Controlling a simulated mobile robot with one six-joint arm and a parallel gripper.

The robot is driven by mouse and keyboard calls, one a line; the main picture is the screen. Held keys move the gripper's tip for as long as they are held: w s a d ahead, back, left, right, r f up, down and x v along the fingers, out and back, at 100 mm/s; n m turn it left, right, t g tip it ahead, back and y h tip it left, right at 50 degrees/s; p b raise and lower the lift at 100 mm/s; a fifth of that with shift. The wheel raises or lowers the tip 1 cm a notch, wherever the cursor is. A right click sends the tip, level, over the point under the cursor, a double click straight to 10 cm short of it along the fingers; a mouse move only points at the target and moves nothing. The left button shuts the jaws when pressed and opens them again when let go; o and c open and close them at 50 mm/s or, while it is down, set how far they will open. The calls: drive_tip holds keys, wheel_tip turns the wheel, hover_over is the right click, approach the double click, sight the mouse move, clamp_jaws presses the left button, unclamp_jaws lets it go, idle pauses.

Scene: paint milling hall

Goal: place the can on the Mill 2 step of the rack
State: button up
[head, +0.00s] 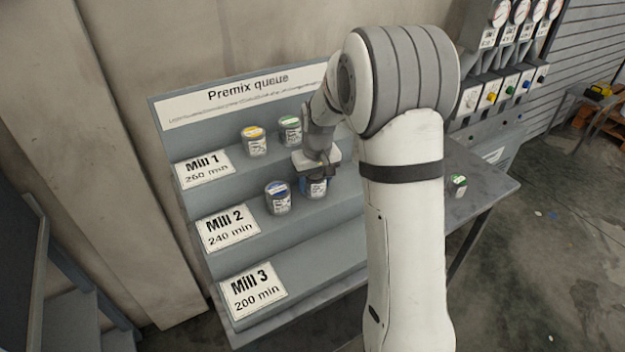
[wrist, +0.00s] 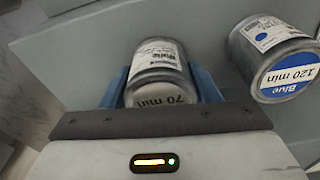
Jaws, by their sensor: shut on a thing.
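The can, grey with a white label and a white lid marked 70 min, is between the blue fingers of my gripper (wrist: 163,88) in the wrist view. My gripper is shut on this can (wrist: 158,62). In the head view, my gripper (head: 316,186) is over the Mill 2 step (head: 245,243) of the rack (head: 157,122), and the held can (head: 317,188) is partly hidden by it. A blue-lidded can (head: 278,197) stands on that step, just left of the held can. I cannot tell whether the held can touches the step.
A yellow-lidded can (head: 254,140) and a green-lidded can (head: 290,130) stand on the Mill 1 step. The Mill 3 step (head: 315,262) looks empty where visible. Another can (head: 457,185) stands on the table at right. My arm hides the rack's right side.

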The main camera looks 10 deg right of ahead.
sight(317, 177)
drive_tip(key=shift+s, duration=0.1)
drive_tip(key=shift+f, duration=0.2)
drive_tip(key=o, duration=1.1)
drive_tip(key=shift+r, duration=0.1)
drive_tip(key=r, duration=0.3)
drive_tip(key=r+b, duration=0.1)
drive_tip(key=r, duration=0.3)
drive_tip(key=s+r, duration=0.1)
drive_tip(key=r, duration=0.3)
drive_tip(key=shift+s+d, duration=0.1)
drive_tip(key=shift+s+r, duration=0.2)
drive_tip(key=shift+r, duration=0.4)
drive_tip(key=s+m+t, duration=0.1)
drive_tip(key=s+m, duration=0.1)
drive_tip(key=s, duration=2.5)
drive_tip(key=shift+s+f+t, duration=0.15)
drive_tip(key=shift+f+t, duration=0.2)
drive_tip(key=shift+t, duration=0.05)
